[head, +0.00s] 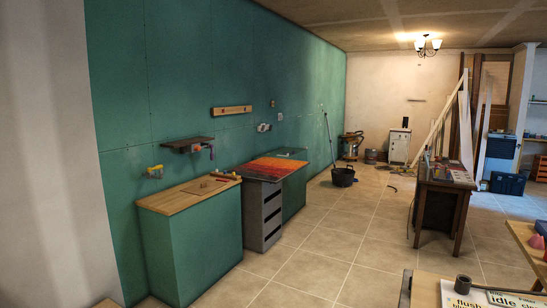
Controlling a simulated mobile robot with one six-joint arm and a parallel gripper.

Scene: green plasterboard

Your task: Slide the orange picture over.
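What looks like the orange picture (273,168) lies flat in the head view, left of centre. It is a red and orange mottled panel on top of a grey drawer unit (263,220) against the green wall. Its near edge lines up roughly with the unit's front; I cannot tell whether it overhangs. My gripper is not in view.
A green cabinet with a wooden top (190,194) stands left of the drawer unit, with small tools on it. A dark shelf (187,144) is on the wall above. A black bucket (343,176) stands beyond. Tiled floor (320,240) in front is clear.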

